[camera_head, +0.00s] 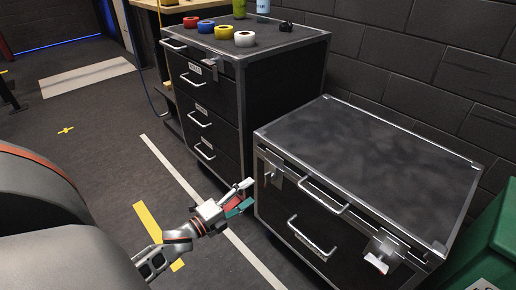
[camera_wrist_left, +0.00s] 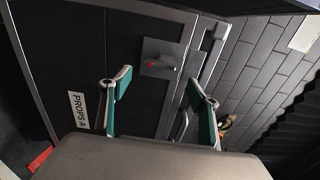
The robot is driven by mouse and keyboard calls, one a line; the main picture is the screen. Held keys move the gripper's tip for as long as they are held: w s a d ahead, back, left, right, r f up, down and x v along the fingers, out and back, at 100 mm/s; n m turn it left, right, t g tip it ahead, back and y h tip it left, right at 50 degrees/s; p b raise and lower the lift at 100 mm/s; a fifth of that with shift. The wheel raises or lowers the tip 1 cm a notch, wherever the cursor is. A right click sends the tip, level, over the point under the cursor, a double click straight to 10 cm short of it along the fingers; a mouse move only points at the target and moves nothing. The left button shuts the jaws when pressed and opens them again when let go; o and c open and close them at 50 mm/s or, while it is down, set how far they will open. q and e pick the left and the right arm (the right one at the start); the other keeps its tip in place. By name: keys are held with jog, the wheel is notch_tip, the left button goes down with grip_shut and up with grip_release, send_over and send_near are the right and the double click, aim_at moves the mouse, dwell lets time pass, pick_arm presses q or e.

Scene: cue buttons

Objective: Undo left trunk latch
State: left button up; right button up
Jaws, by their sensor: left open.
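The trunk (camera_head: 375,150) is a black case with metal edging at the right of the head view, its lid down. Its left latch (camera_head: 272,176) is a small metal piece at the left end of the front. The right latch (camera_head: 381,252) sits at the other end. My left gripper (camera_head: 246,195) is open and empty, just left of the trunk's front corner and a little below the left latch. In the left wrist view a metal latch plate (camera_wrist_left: 160,58) with a small red spot shows ahead, between the two green fingers. My right gripper is out of view.
A black drawer cabinet (camera_head: 233,110) with several tape rolls on top stands behind and left of the trunk. A green bin (camera_head: 493,245) is at the right edge. A trunk handle (camera_head: 323,196) lies between the latches. Floor left of the gripper is open.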

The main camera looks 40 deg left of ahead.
pick_arm(q)
jog(key=shift+s+a, duration=0.2)
jog(key=shift+s, duration=1.95)
jog(key=shift+d, duration=0.1)
